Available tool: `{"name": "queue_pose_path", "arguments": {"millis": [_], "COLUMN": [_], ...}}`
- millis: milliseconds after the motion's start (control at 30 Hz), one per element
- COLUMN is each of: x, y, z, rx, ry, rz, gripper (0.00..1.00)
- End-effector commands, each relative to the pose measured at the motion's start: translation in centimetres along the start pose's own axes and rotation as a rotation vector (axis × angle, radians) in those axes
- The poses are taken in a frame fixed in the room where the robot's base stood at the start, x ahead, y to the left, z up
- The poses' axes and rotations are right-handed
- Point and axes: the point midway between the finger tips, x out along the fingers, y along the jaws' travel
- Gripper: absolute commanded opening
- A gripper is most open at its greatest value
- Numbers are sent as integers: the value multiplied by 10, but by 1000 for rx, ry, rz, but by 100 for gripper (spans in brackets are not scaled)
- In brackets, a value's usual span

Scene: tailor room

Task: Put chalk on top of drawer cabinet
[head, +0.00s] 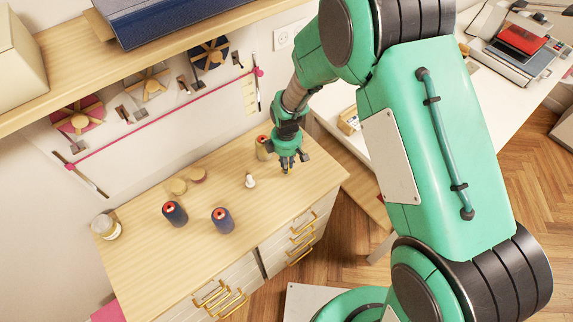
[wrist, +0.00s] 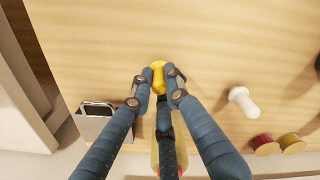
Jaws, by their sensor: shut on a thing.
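My gripper (head: 287,170) points down over the right end of the wooden-topped drawer cabinet (head: 135,262). In the wrist view my gripper (wrist: 160,84) has its fingers closed around a small yellow piece (wrist: 158,66), likely the chalk. Its rounded end sticks out past the fingertips, and the rest is hidden between them. The yellow piece (head: 287,171) shows only as a speck in the head view. It is close to the wooden top, but I cannot tell whether it touches it.
A small white piece (head: 250,181) stands left of my gripper. Two dark spools (head: 174,214) (head: 222,220), round wooden pieces (head: 178,187) and a jar (head: 106,227) are farther left. The cabinet's front right top is clear.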

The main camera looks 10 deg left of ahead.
Motion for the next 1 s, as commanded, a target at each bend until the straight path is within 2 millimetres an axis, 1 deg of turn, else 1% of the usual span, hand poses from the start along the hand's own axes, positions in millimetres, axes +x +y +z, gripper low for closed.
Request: {"name": "queue_pose_path", "arguments": {"millis": [133,167,200,233,533,667,867,1000], "x": [4,3,3,3,2,-1,-17,-37], "y": [0,0,0,0,0,0,1,1], "z": [0,0,0,0,0,0,0,0], "rx": [0,0,0,0,0,0,0,0], "ry": [0,0,0,0,0,0,1,2], "rz": [0,0,0,0,0,0,2,3], "gripper": [0,21,29,34,34,34,34,34]}}
